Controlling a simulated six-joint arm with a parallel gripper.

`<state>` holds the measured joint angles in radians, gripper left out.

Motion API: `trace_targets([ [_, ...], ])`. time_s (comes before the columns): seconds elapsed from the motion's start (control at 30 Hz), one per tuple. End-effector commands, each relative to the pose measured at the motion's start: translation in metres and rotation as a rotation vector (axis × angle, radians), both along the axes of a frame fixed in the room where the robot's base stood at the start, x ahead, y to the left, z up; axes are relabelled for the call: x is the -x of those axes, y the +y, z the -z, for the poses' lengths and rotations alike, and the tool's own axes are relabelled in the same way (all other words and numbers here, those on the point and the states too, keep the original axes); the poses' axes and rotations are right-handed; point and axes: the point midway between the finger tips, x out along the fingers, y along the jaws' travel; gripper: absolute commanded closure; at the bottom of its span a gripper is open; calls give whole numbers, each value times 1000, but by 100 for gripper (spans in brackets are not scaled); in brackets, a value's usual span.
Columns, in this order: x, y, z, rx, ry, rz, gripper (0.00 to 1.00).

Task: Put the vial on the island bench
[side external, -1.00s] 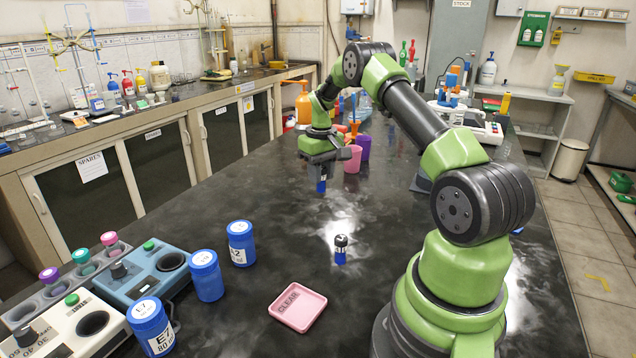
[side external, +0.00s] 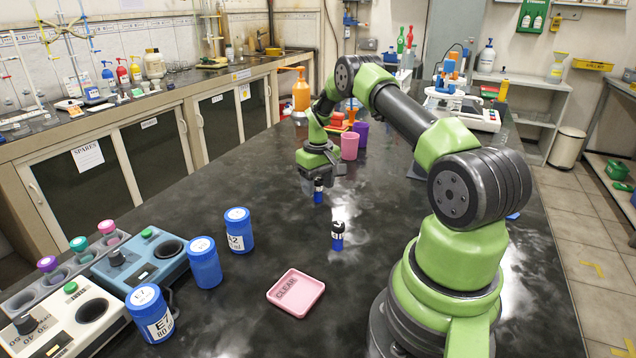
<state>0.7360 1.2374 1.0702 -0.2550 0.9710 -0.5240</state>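A small blue vial (side external: 318,194) with a dark top is upright directly under my gripper (side external: 318,177), towards the far middle of the black island bench (side external: 250,290). Its dark top reaches up to the fingertips. I cannot tell whether the fingers grip it or are open around it, nor whether its base touches the bench. A second, similar vial (side external: 337,241) with a black cap and white label stands upright on the bench, nearer the camera and clear of my gripper.
A pink tray (side external: 318,295) marked CLEAR lies in front. Several blue labelled bottles (side external: 205,265) and a blue device (side external: 140,268) stand to the left. Pink (side external: 349,146) and purple (side external: 361,134) cups stand behind my gripper. Bench around both vials is clear.

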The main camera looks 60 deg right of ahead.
Motion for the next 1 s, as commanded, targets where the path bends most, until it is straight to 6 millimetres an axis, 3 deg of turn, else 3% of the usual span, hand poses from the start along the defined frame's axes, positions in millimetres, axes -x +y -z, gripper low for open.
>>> trace_targets([
  [0.37, 0, 0, -9, 0, -1, 1, 47],
  [0.8, 0, 0, -98, 1, -3, -1, 47],
  [1.0, 0, 0, -121, 0, -2, -2, 47],
])
